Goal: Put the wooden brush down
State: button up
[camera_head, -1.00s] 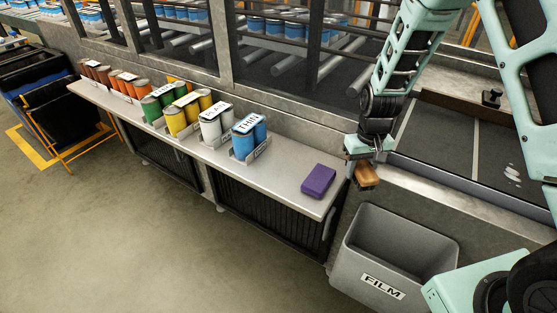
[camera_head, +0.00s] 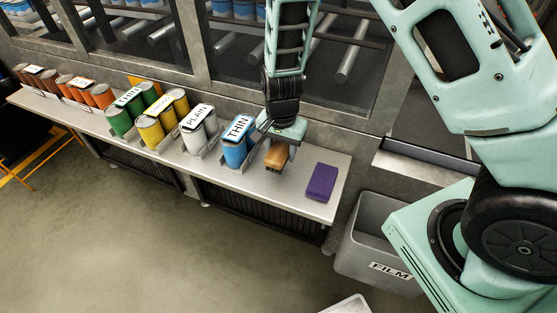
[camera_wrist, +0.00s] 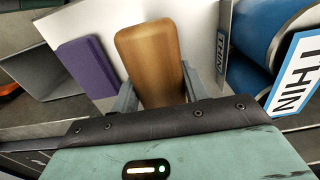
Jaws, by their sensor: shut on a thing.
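The wooden brush (camera_head: 277,156) is a brown block held in my gripper (camera_head: 275,163), between the blue THIN cans and the purple block over the right part of the grey shelf. In the wrist view the brush (camera_wrist: 148,62) stands out between my two fingers, and my gripper (camera_wrist: 155,95) is shut on it. The shelf top (camera_head: 230,183) lies below the brush. From these views I cannot tell whether the brush touches the shelf.
A purple block (camera_head: 322,182) lies on the shelf right of the brush. Blue THIN cans (camera_head: 236,150) stand close on the left, with white PLAIN cans (camera_head: 194,137) beyond. A grey FILM bin (camera_head: 365,255) stands on the floor past the shelf's right end.

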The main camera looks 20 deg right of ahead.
jog(key=shift+f+p, duration=0.45)
jog(key=shift+f, duration=2.2)
jog(key=shift+f, duration=0.15)
jog(key=o, duration=1.3)
